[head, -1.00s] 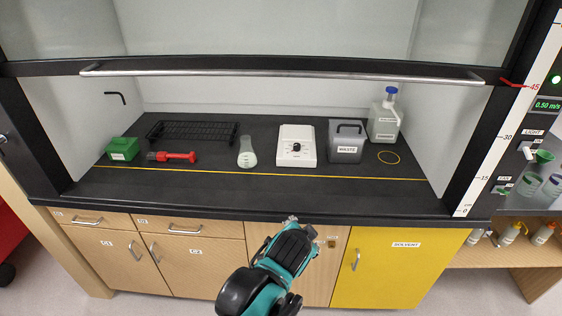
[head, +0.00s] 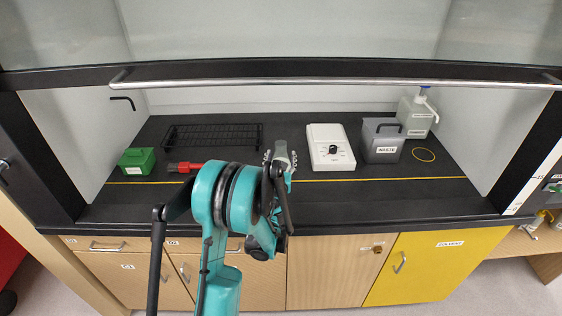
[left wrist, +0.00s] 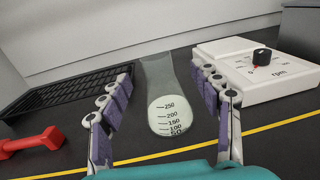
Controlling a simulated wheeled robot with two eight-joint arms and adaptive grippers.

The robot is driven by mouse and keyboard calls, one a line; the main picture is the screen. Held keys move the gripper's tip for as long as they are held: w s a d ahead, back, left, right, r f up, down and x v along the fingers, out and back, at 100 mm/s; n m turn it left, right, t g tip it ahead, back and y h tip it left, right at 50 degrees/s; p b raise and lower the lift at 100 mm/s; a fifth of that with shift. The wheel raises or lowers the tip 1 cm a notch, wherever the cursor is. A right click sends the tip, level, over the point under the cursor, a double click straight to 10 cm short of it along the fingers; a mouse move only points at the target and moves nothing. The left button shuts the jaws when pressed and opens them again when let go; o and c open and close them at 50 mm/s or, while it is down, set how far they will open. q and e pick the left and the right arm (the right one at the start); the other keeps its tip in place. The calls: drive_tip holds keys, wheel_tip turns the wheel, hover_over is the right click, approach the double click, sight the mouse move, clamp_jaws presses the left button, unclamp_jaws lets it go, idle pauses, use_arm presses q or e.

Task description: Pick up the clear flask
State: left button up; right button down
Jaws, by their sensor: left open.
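The clear flask (head: 281,152) stands upright on the black worktop, with its lower part hidden behind my left gripper in the head view. In the left wrist view the flask (left wrist: 168,108) shows its narrow neck, graduation marks and pale bottom. My left gripper (head: 280,158) is open and reaches toward the flask from the front. In the left wrist view its two purple-padded fingers (left wrist: 166,105) appear on either side of the flask, with gaps to it. My right gripper is not in view.
A white rpm device (head: 330,148) stands right of the flask, then a grey waste bin (head: 382,142) and a bottle (head: 415,118). A black rack (head: 212,137), red tool (head: 184,167) and green box (head: 137,161) are left. The sash handle bar (head: 340,82) crosses above.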

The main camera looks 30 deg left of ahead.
sight(280, 149)
use_arm(q)
drive_tip(key=b+x, duration=0.1)
drive_tip(key=x, duration=0.5)
drive_tip(key=shift+w+a+r+b, duration=0.2)
drive_tip(key=shift+a+b, duration=0.15)
drive_tip(key=shift+a, duration=0.05)
drive_tip(key=shift+c, duration=0.7)
clamp_jaws()
